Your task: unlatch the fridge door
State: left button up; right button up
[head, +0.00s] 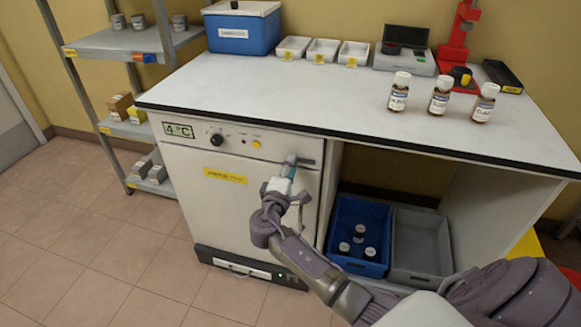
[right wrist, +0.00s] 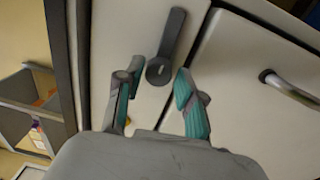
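The white fridge (head: 222,200) stands under the left part of the counter, with a "4 °C" label on its front. In the right wrist view the latch is a dark grey lever (right wrist: 171,40) on a round pivot. My right gripper (right wrist: 156,78) is open, with one teal-padded finger on each side of the pivot end and visible gaps to it. A metal bar handle (right wrist: 292,89) sits on the neighbouring panel, across a dark seam. My left gripper is not in view.
Three labelled bottles (head: 439,96) stand on the counter (head: 300,95) near its front right edge. A blue crate (head: 345,263) and a grey crate (head: 418,272) sit in the open bay right of the fridge. The floor (head: 90,240) left of the fridge is clear.

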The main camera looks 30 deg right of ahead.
jog(key=shift+o, duration=0.8)
jog(key=v, duration=1.2)
